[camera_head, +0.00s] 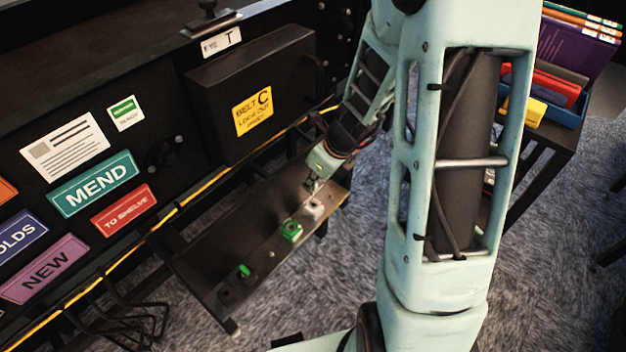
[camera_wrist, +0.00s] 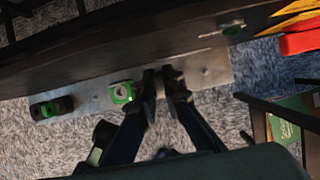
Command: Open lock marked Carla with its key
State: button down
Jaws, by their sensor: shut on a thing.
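Several small locks stand in a row on a narrow metal ledge (camera_head: 215,257). The nearest is a dark lock with a green part (camera_head: 245,270), and it also shows at the left of the wrist view (camera_wrist: 50,107). A green lock with a pale top (camera_head: 291,231) is in the middle, just left of my fingers in the wrist view (camera_wrist: 122,92). A pale lock (camera_head: 314,208) is farthest along, right below my gripper (camera_head: 312,184). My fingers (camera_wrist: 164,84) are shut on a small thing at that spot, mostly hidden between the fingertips. No name Carla is readable.
A black box with a yellow label (camera_head: 253,111) hangs on the dark panel above the ledge. A yellow cable (camera_head: 190,200) runs along the panel's lower edge. A blue bin (camera_head: 566,108) with books stands on a side table at right. Carpeted floor lies in front.

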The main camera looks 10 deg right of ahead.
jog(key=shift+d+f+b, duration=0.15)
jog(key=shift+f+b, duration=2.55)
jog(key=shift+f, duration=0.15)
jog(key=shift+w+d+n+y+b, duration=0.1)
jog(key=shift+n+y+b, duration=0.3)
jog(key=shift+n, duration=0.7)
jog(key=n, duration=0.1)
jog(key=n+g, duration=0.1)
jog(key=shift+r+n+g+p, duration=0.2)
jog(key=shift+n+g+p, duration=0.1)
jog(key=shift+n+p, duration=0.1)
jog(key=n+g+p, duration=0.1)
jog(key=n, duration=0.2)
jog(key=shift+y, duration=0.4)
jog(key=n+p, duration=0.1)
jog(key=n, duration=0.1)
jog(key=n+g, duration=0.1)
jog(key=n, duration=0.1)
jog(key=shift+f+g+p, duration=0.1)
jog(key=shift+g+p, duration=0.2)
jog(key=shift+p, duration=0.05)
jog(key=shift+r+p, duration=2.1)
jog(key=shift+r, duration=0.4)
